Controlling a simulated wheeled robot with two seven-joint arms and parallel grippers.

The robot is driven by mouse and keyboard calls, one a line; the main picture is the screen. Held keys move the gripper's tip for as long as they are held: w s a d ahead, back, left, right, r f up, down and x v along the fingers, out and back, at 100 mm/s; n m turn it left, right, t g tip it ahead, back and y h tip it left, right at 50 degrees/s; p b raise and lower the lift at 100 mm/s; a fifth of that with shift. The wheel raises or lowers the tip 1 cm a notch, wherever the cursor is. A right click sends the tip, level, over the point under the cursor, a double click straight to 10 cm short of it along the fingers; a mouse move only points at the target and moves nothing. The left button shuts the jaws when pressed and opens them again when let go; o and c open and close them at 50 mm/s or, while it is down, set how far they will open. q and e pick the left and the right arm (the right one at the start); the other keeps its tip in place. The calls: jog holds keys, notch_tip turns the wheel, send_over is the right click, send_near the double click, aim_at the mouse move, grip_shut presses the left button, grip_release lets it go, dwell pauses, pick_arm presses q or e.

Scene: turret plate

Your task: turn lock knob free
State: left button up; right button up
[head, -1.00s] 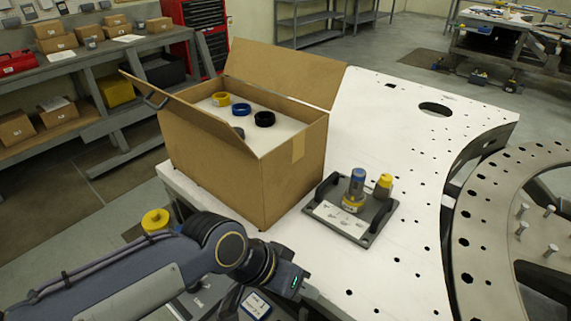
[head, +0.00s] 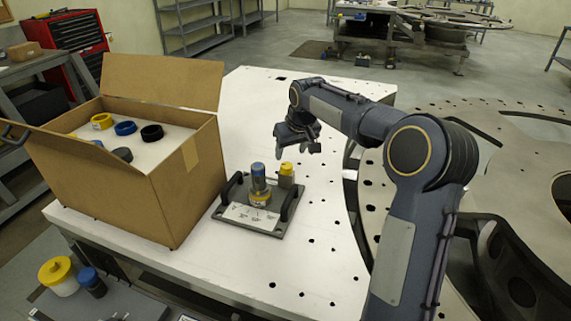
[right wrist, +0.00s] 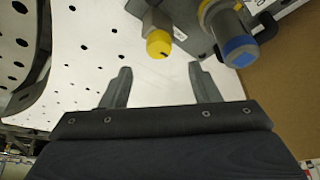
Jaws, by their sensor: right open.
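The fixture, a dark grey plate with two black handles (head: 290,203), lies on the white table. On it stand a blue-topped grey cylinder (head: 258,178) with a yellow ring at its foot and a shorter yellow-topped knob (head: 286,170). I cannot tell for certain which is the lock knob. My right gripper (head: 299,150) is open and empty, above and behind the fixture. In the right wrist view, the yellow-topped knob (right wrist: 159,42) shows just beyond the gap between the fingertips (right wrist: 159,72), and the blue-topped cylinder (right wrist: 238,48) is to its right. My left gripper is out of view.
An open cardboard box (head: 130,190) with several coloured rings on a white insert stands left of the fixture. The white table (head: 300,262) has several holes and is bare in front. A round perforated plate (head: 520,150) is at right. Yellow and blue containers (head: 62,275) sit lower left.

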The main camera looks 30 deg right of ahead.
aim_at(287, 165)
jog(key=p+x, duration=0.1)
jog(key=x, duration=0.6)
jog(key=shift+d+f, duration=0.1)
jog(key=shift+f, duration=0.05)
jog(key=c, duration=1)
